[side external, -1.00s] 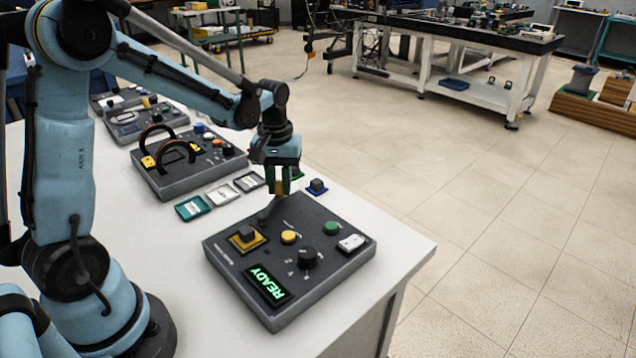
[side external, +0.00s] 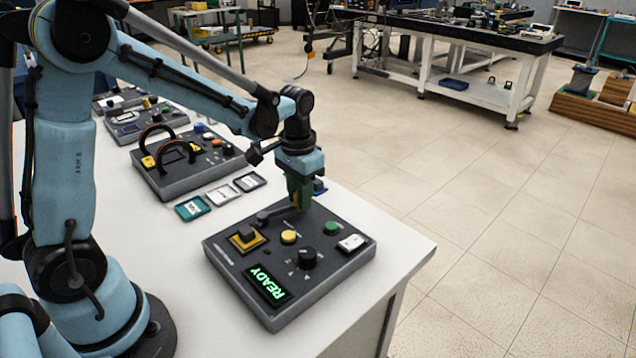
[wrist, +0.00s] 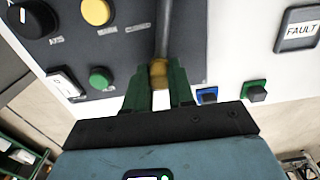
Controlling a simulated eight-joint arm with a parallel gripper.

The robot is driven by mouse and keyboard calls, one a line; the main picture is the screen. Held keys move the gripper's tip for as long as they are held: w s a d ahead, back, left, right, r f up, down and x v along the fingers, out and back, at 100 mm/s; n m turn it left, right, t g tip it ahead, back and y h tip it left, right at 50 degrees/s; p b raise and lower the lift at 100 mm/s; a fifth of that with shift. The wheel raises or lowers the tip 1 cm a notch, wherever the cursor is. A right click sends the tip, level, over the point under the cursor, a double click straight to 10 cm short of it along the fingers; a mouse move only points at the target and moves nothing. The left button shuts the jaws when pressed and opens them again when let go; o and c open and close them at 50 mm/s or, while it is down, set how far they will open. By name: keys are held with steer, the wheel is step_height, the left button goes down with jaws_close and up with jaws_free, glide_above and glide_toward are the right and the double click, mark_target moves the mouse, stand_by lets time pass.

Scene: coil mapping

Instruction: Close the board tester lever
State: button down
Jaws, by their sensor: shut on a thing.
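The board tester (side external: 235,285) is a dark grey box with a lit green READY display (side external: 267,284). Its lever (wrist: 163,30) is a grey rod with a yellow-brown tip (wrist: 159,72). In the wrist view the tip sits between the green fingers of my gripper (wrist: 158,88). In the side view my gripper (side external: 299,206) is low at the tester's far edge, shut on the lever tip. The lever (side external: 275,214) lies low over the panel, reaching right toward the fingers, which partly hide its end.
The panel carries a yellow-framed square button (side external: 247,238), a yellow button (side external: 289,237), a green button (side external: 331,228), a black knob (side external: 307,257) and a white rocker switch (side external: 351,243). Flat cards (side external: 222,194) and another panel box (side external: 180,180) lie behind. The table's right edge is close.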

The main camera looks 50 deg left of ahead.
steer(key=shift+s+d+m, duration=0.2)
steer(key=shift+d+m, duration=0.3)
steer(key=shift+m, duration=0.25)
steer(key=shift+s+d+m, duration=0.2)
steer(key=shift+d+m, duration=0.25)
steer(key=shift+m, duration=0.3)
steer(key=shift+d, duration=0.1)
steer(key=c, duration=1)
jaws_free()
steer(key=shift+o, duration=0.2)
step_height(320, 180, up, 12)
steer(key=s+d+f+n+t, duration=0.1)
steer(key=s+f+n+t, duration=0.2)
steer(key=s+t, duration=0.4)
steer(key=shift+s+d+f, duration=0.35)
steer(key=shift+s, duration=0.8)
